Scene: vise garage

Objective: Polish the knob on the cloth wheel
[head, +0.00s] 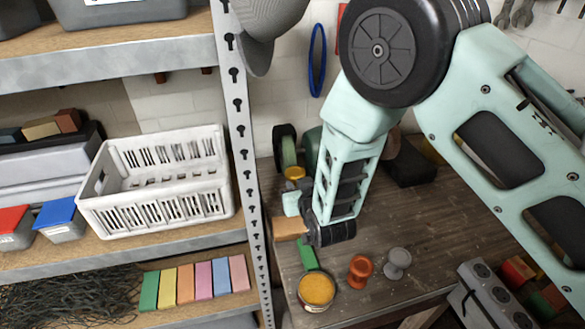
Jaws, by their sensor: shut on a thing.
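A bench grinder (310,146) with a green body stands at the back of the workbench, partly behind my arm. A dark wheel (284,140) shows at its left end. A brownish round shape (394,146) shows right of my arm; I cannot tell whether it is the cloth wheel. My gripper (294,187) points toward the grinder and is shut on a small brass-yellow knob (294,173). The knob is just in front of the left wheel; whether they touch is unclear. An orange knob (361,271) and a grey knob (397,263) stand on the bench.
An open tin (317,291) with yellow contents and a green bar (307,255) are on the bench (425,215). A tan block (290,228) is beside my wrist. A metal shelf post (247,150) and white basket (157,213) are left. A power strip (490,290) is front right.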

